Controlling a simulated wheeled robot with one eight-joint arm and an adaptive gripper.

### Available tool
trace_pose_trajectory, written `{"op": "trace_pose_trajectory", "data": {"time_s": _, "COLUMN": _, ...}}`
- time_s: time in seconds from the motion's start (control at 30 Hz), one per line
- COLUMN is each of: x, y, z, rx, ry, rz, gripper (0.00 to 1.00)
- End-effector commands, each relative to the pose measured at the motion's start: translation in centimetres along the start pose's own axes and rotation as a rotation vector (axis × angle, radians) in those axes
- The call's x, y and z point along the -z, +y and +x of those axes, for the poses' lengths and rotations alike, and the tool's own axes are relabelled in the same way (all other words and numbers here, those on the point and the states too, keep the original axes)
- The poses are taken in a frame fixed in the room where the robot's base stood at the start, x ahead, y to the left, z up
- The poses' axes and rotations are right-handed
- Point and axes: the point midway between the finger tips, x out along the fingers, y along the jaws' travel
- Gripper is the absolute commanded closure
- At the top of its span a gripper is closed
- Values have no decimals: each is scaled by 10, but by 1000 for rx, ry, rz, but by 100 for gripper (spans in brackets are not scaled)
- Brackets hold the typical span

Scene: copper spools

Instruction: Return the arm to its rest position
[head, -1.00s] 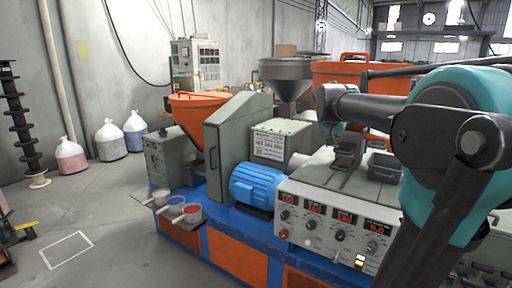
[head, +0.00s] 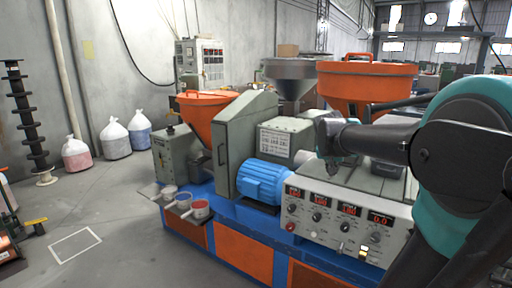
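My arm (head: 385,143) comes in from the right side of the head view, with dark links and teal covers. It reaches left across the top of the grey control panel machine. Its far end is a dark joint in front of the grey machine housing. I cannot make out any gripper fingers in this view. No held object shows.
A grey and blue machine with a control panel (head: 337,215) and a blue motor (head: 263,181) stands close under the arm. Orange hoppers (head: 366,88) rise behind it. Small buckets (head: 199,208) sit on a side shelf.

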Motion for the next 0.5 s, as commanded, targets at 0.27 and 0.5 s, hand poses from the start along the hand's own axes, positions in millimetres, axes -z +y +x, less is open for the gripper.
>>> {"op": "trace_pose_trajectory", "data": {"time_s": 0.27, "x": -124, "y": 4, "z": 31, "rx": 74, "ry": -108, "rz": -134, "gripper": 100}}
{"op": "trace_pose_trajectory", "data": {"time_s": 0.5, "x": -268, "y": 13, "z": 47, "rx": 191, "ry": -215, "rz": -299, "gripper": 100}}
